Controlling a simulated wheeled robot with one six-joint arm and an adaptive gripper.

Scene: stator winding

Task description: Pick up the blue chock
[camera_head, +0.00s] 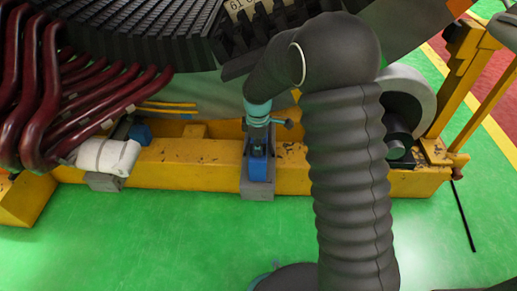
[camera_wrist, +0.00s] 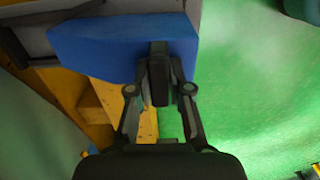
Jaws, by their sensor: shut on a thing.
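The blue chock (camera_head: 258,170) sits against the front of the yellow beam, on a grey block (camera_head: 257,190), in the head view. It fills the upper middle of the wrist view (camera_wrist: 100,42) as a blue slab. My gripper (camera_head: 258,146) reaches down to it from above. In the wrist view my gripper (camera_wrist: 160,68) has its fingers close together, shut on the chock's edge. The fingertips partly hide that edge. I cannot tell whether the chock is clear of the grey block.
The yellow beam (camera_head: 190,165) runs across behind the chock. A white roll (camera_head: 108,156) and another blue piece (camera_head: 140,133) lie to the left, below dark red bent bars (camera_head: 40,90). The black stator (camera_head: 130,35) hangs above. Green floor (camera_head: 180,235) is open in front.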

